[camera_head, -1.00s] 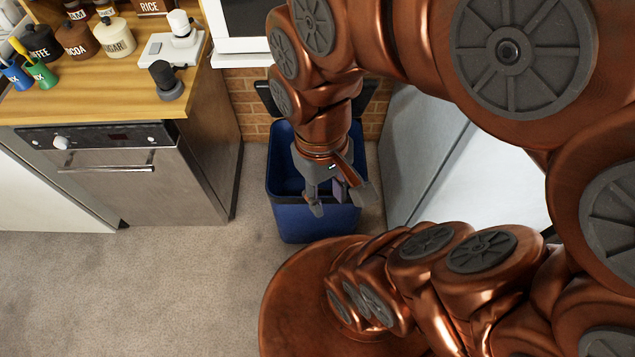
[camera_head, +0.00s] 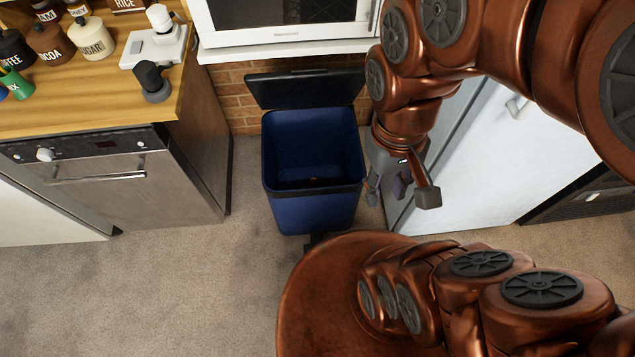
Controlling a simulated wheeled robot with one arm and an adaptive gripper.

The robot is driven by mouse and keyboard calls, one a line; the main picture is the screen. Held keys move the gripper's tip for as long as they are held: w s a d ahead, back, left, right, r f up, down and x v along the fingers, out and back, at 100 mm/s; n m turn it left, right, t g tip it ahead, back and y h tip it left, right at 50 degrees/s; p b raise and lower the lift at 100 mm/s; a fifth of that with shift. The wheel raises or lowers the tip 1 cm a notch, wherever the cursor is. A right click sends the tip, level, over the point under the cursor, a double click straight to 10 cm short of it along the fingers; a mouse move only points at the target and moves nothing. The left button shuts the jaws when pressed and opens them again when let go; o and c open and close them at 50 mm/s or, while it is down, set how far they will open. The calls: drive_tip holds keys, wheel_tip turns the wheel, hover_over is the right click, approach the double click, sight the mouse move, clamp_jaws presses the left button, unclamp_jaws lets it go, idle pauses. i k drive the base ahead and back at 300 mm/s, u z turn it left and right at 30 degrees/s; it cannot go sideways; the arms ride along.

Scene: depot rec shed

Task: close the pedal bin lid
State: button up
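The pedal bin (camera_head: 312,213) is a blue box with a dark rim, standing on the carpet against the brick wall. Its black lid (camera_head: 305,88) is raised and leans back toward the wall, so the bin is open. A small light spot shows on the dark floor inside it. A dark piece at the bin's front foot is partly hidden behind my base. My gripper (camera_head: 401,195) hangs to the right of the bin, in front of the white cabinet. Its fingers point down and are spread apart. A small purple part shows between or behind them, and I cannot tell what it is.
A wooden counter (camera_head: 90,100) with jars and a steel oven (camera_head: 125,185) stands left of the bin. A white microwave (camera_head: 290,38) is above and behind the lid. A white fridge-like cabinet (camera_head: 480,165) is close on the right. Carpet (camera_head: 180,290) is free at the front left.

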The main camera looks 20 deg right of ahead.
sight(308, 87)
drive_tip(key=k, duration=1.2)
drive_tip(key=u, duration=0.9)
